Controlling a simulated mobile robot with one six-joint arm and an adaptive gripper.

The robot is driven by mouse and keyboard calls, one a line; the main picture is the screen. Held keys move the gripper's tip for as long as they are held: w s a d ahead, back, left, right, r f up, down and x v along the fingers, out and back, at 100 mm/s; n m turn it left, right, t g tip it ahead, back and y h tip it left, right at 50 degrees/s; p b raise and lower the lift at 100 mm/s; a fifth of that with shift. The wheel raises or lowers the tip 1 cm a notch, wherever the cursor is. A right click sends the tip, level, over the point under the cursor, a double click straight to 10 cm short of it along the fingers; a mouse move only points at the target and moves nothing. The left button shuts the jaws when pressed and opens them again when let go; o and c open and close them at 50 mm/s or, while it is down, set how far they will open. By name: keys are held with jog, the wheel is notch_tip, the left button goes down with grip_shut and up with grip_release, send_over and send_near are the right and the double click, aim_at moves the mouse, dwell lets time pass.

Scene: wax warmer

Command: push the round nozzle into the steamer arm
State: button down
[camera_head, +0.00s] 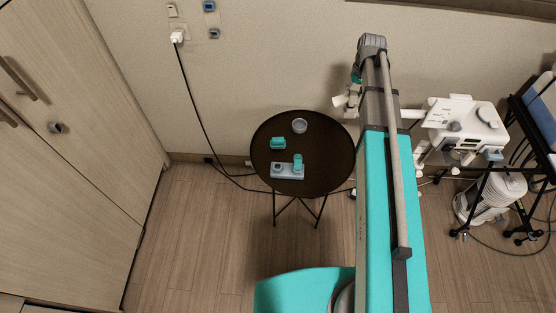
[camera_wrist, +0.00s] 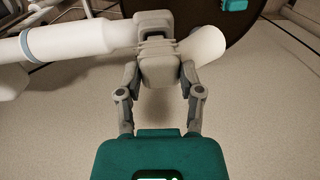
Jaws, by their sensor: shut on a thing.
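The steamer arm (camera_wrist: 80,42) is a white tube with a grey ring, coming in from the left in the wrist view. In the head view it reaches left from the white machine (camera_head: 470,125), towards my arm. My gripper (camera_wrist: 157,48) is shut on the round nozzle (camera_wrist: 206,46), a white piece whose flared end points right in the wrist view. The flared end also shows in the head view (camera_head: 340,101), left of my arm. The nozzle and the tube lie roughly in line. My fingers cover the nozzle's middle, and I cannot tell how deep it sits.
A round dark table (camera_head: 330,150) stands left of my arm with a teal piece (camera_head: 278,143), a clear bowl (camera_head: 299,125) and a pale tray (camera_head: 286,172). A dark cart (camera_head: 475,195) and a white appliance (camera_head: 490,200) stand at right. The wall is close behind.

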jog(key=shift+f+b, duration=0.95)
jog(key=shift+f, duration=0.05)
dwell(0.3)
jog(key=shift+c, duration=0.8)
grip_release()
jog(key=shift+r, duration=0.25)
jog(key=shift+d+r+p, duration=0.15)
jog(key=shift+r+p, duration=1.75)
jog(key=shift+p, duration=0.15)
jog(key=shift+d+r+p, duration=0.15)
jog(key=shift+r+p, duration=1.75)
jog(key=shift+p, duration=0.1)
jog(key=shift+f, duration=0.15)
